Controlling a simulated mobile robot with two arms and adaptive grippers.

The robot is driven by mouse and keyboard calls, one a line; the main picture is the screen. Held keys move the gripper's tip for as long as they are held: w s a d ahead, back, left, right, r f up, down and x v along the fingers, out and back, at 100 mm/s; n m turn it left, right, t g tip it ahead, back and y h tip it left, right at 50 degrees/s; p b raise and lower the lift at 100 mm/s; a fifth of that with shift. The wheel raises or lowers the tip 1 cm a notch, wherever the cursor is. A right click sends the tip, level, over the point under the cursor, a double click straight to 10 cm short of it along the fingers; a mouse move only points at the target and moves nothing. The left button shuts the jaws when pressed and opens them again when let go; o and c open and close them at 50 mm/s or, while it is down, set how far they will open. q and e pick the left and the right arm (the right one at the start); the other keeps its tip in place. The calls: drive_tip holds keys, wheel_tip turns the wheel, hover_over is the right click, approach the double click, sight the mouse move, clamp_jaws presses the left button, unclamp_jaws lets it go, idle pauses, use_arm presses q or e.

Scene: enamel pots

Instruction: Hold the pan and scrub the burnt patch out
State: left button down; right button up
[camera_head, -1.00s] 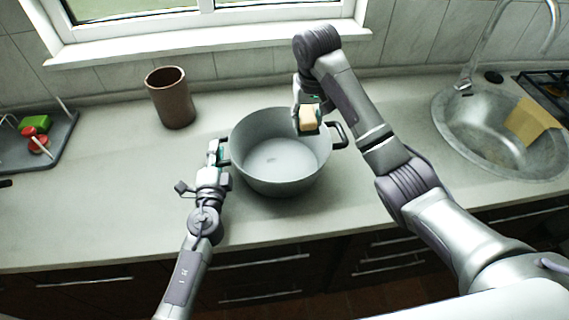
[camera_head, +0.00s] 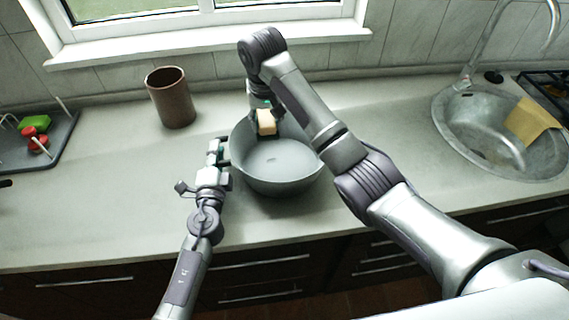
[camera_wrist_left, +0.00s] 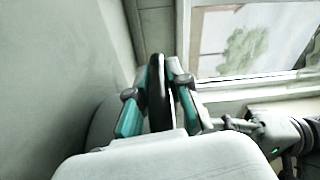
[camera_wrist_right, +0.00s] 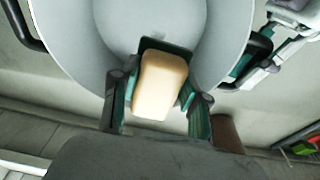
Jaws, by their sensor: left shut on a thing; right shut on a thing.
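The grey pan (camera_head: 280,180) stands on the counter, a small dark patch (camera_head: 271,159) on its inner floor. My left gripper (camera_head: 217,150) is at the pan's left side, shut on its dark handle (camera_wrist_left: 157,95), which shows between the fingers in the left wrist view. My right gripper (camera_head: 264,112) is over the left back part of the pan, shut on a tan sponge block (camera_head: 267,122). In the right wrist view the sponge (camera_wrist_right: 160,86) sits between the fingers, with a dark layer at its end. Whether it touches the pan wall I cannot tell.
A brown cup (camera_head: 171,98) stands behind left of the pan. A grey tray (camera_head: 62,141) with red and green things is at far left. A steel sink (camera_head: 470,150) with a yellow cloth (camera_head: 532,119) is at right. The counter in front is clear.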

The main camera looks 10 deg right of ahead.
hover_over(270, 165)
drive_tip(key=shift+f, duration=4.8)
drive_tip(key=shift+f, duration=1.5)
drive_tip(key=shift+d, duration=0.75)
drive_tip(key=shift+s+a+f, duration=0.1)
drive_tip(key=shift+a+f, duration=0.2)
drive_tip(key=shift+a, duration=0.5)
wheel_tip(270, 165, up, 13)
drive_tip(key=shift+r, duration=0.15)
